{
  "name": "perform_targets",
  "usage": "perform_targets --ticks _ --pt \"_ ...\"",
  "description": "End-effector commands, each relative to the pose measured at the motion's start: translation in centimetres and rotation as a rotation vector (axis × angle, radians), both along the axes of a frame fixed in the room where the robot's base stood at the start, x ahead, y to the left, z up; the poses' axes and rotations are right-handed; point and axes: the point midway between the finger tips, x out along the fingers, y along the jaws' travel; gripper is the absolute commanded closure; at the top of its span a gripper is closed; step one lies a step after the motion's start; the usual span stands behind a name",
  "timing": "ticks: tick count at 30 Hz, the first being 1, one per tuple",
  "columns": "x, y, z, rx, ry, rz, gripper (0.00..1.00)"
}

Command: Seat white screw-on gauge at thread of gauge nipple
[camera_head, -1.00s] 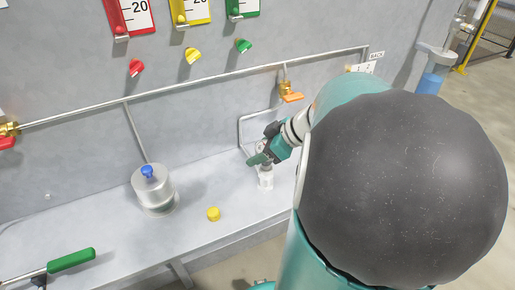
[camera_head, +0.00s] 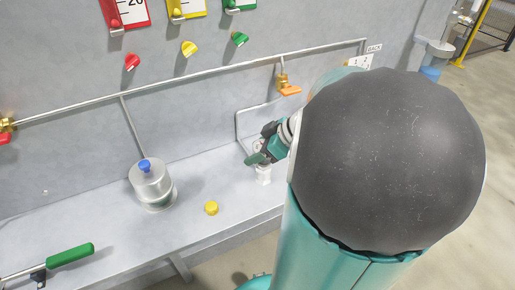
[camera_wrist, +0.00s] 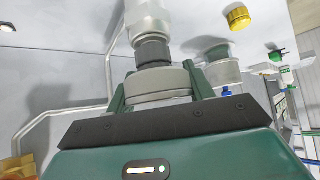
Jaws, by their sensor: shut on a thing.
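The white gauge (camera_wrist: 158,84) is between the two green fingers of my gripper (camera_wrist: 159,92) in the wrist view. The gripper is shut on it. A dark collar (camera_wrist: 153,52) sits at the gauge, in line with the pale gauge nipple (camera_wrist: 148,20). Gauge, collar and nipple look lined up with no clear gap; the thread itself is hidden, so I cannot tell how far it is engaged. In the head view my gripper (camera_head: 258,157) is right above the nipple (camera_head: 263,176) on the bench, and the gauge is mostly hidden by the fingers.
A bent pipe (camera_head: 238,125) runs close behind the gripper. An orange-handled valve (camera_head: 289,89) is on the wall above. A yellow cap (camera_head: 211,208), a metal vessel (camera_head: 152,188) with a blue knob and a green handle (camera_head: 70,254) are further left. The bench between them is clear.

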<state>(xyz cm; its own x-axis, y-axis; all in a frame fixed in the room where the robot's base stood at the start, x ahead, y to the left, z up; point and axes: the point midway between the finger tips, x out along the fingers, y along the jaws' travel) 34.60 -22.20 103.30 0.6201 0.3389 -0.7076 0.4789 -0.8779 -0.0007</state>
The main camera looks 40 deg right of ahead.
Motion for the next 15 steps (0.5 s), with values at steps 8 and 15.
perform_targets --ticks 8,15 --pt "0.01 -0.02 0.06 0.0 -0.001 -0.001 0.22" --pt "-0.19 -0.15 0.33 0.0 -0.002 0.0 0.22"
